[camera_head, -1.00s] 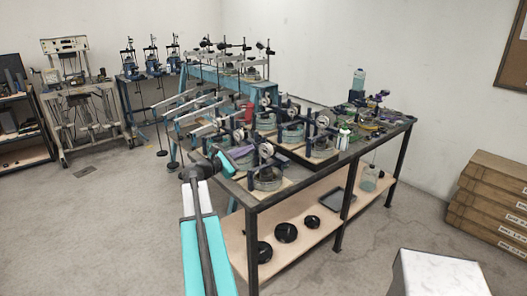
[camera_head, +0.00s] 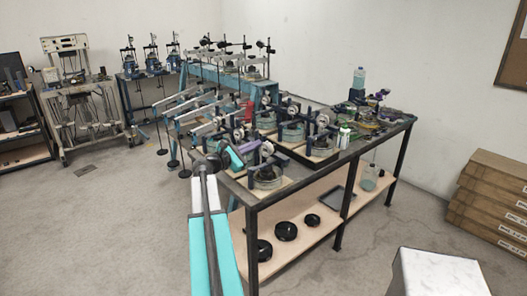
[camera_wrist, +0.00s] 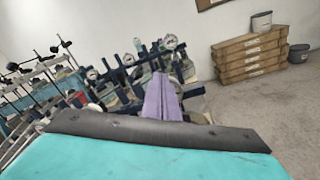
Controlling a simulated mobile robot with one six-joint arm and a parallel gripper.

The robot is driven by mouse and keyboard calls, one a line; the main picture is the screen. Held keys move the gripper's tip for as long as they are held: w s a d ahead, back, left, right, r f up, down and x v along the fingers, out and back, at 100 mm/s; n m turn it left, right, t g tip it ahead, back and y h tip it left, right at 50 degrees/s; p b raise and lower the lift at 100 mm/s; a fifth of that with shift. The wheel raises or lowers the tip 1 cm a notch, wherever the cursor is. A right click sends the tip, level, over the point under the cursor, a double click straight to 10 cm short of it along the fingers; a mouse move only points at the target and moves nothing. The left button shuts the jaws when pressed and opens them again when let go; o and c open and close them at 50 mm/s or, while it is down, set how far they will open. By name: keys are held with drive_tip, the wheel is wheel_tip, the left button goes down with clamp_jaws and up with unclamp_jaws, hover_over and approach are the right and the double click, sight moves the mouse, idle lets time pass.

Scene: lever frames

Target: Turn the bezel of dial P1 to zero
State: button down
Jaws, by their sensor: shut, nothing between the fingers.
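Several round dial gauges stand on posts over glass cells on the dark-framed bench (camera_head: 300,178). No label reading P1 is legible, so I cannot tell which one is P1. The nearest dial (camera_head: 267,148) is at the bench's front left corner; its face and pointer are too small to read. My gripper (camera_head: 254,146) has purple fingers, shut and empty, and appears right by this dial; I cannot tell whether they touch it. In the wrist view the closed fingers (camera_wrist: 160,78) point at a cluster of posts and dials, including one dial (camera_wrist: 170,41) beyond the tips.
More dial stands and long lever arms (camera_head: 190,105) crowd the bench's left and back. Bottles (camera_head: 359,79) and small items lie at its right end. Black discs (camera_head: 287,231) sit on the lower shelf (camera_head: 300,240).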

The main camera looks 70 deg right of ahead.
drive_tip(key=shift+x, duration=1.7)
drive_tip(key=shift+f, duration=0.2)
drive_tip(key=shift+s+a+f+b, duration=0.3)
drive_tip(key=shift+s+a+b, duration=0.2)
drive_tip(key=shift+s+b, duration=0.25)
drive_tip(key=shift+s+a+f+b, duration=0.25)
drive_tip(key=shift+s+f+b, duration=0.25)
drive_tip(key=shift+s+f, duration=0.15)
idle(0.9)
drive_tip(key=shift+s+a+r, duration=0.15)
drive_tip(key=shift+s+r, duration=0.15)
idle(0.4)
drive_tip(key=v, duration=0.6)
idle(0.4)
idle(0.4)
